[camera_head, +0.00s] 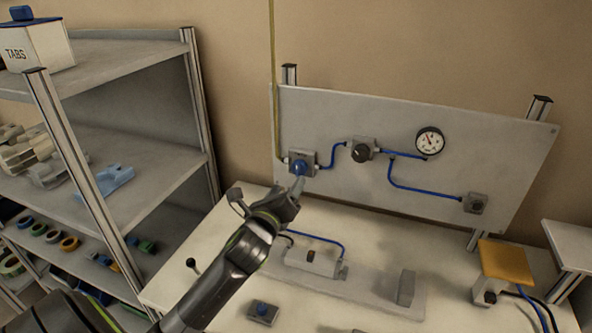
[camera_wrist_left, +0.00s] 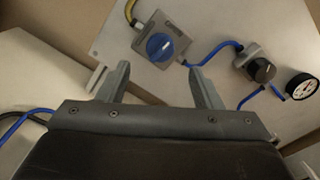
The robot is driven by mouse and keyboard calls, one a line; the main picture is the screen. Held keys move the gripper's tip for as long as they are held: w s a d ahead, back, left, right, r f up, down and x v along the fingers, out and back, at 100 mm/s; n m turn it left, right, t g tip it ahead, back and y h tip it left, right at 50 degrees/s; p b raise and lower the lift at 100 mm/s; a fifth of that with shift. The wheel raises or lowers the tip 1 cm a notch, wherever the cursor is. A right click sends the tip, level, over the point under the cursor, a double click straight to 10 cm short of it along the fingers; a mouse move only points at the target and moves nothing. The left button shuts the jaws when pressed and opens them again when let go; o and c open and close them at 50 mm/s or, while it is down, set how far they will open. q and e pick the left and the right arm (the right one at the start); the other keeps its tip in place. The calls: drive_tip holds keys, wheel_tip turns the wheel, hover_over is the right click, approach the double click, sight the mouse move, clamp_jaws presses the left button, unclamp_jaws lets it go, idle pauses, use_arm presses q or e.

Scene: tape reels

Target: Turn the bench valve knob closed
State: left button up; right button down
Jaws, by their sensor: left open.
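The blue valve knob (camera_head: 299,168) sits on a grey square valve body at the left end of the upright panel. In the left wrist view the blue knob (camera_wrist_left: 160,46) lies ahead of my fingers, on its grey plate, with a pale mark across its face. My left gripper (camera_head: 297,187) reaches up to just below the knob in the head view. In the left wrist view its fingers (camera_wrist_left: 157,85) are spread apart with nothing between them, and the knob shows beyond the gap. I cannot tell whether a fingertip touches the knob. My right gripper is not seen.
The grey panel (camera_head: 330,112) carries a black knob (camera_head: 362,149), a round gauge (camera_head: 430,142) and blue tubes. The bench (camera_head: 220,222) below holds a grey cylinder unit (camera_head: 312,262) and a blue-buttoned box (camera_head: 263,311). A shelf rack (camera_head: 120,62) stands at left.

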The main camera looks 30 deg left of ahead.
sight(297, 172)
use_arm(q)
drive_tip(key=x, duration=0.5)
drive_tip(key=shift+w+a+p, duration=0.1)
drive_tip(key=shift+w+p, duration=0.15)
drive_tip(key=shift+p, duration=0.1)
drive_tip(key=shift+w+a, duration=0.15)
drive_tip(key=shift+w, duration=0.55)
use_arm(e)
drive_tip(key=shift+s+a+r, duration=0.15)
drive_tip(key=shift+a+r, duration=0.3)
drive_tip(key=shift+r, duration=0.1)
use_arm(q)
drive_tip(key=c, duration=1)
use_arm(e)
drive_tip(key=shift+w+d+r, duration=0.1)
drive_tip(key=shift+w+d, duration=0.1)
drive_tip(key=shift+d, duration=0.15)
